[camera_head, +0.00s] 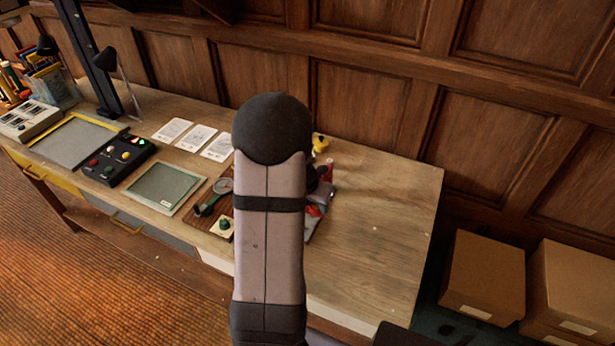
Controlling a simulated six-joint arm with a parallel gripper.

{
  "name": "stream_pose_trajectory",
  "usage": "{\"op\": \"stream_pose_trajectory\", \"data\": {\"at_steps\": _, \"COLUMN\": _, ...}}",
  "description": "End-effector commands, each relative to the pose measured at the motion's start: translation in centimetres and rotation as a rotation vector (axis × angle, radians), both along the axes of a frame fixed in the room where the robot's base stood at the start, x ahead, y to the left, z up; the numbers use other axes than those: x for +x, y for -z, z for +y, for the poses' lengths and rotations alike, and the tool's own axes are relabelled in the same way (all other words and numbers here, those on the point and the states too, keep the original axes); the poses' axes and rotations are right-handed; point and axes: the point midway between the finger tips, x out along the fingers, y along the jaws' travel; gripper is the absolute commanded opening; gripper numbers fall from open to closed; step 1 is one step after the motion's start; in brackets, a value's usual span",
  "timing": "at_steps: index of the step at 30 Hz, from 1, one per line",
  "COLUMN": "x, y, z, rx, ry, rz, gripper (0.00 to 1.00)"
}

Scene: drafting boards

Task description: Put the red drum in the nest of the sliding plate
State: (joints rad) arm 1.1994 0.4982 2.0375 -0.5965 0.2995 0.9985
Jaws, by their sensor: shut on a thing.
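My arm (270,230) stands upright across the middle of the view and hides the part of the bench behind it. I cannot make out my gripper; its fingers are hidden behind the arm or lost among small dark shapes at the arm's right edge. A small red patch (313,210) shows just right of the arm, over a grey surface (318,226). I cannot tell whether the red patch is the drum or whether the grey surface is the sliding plate. No nest can be made out.
A yellow object (320,144) stands behind. The bench's right end (385,210) is clear.

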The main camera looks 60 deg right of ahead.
Motion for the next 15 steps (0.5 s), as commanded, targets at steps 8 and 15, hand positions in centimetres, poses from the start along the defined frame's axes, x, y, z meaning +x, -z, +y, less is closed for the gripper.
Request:
{"op": "stream_pose_trajectory", "data": {"at_steps": 8, "x": 2.0, "y": 1.5, "z": 0.1, "rx": -0.004, "ry": -0.086, "rz": -0.002, "gripper": 0.08}}
{"op": "stream_pose_trajectory", "data": {"at_steps": 15, "x": 2.7, "y": 1.3, "z": -0.4, "rx": -0.003, "ry": -0.083, "rz": 0.0, "gripper": 0.08}}
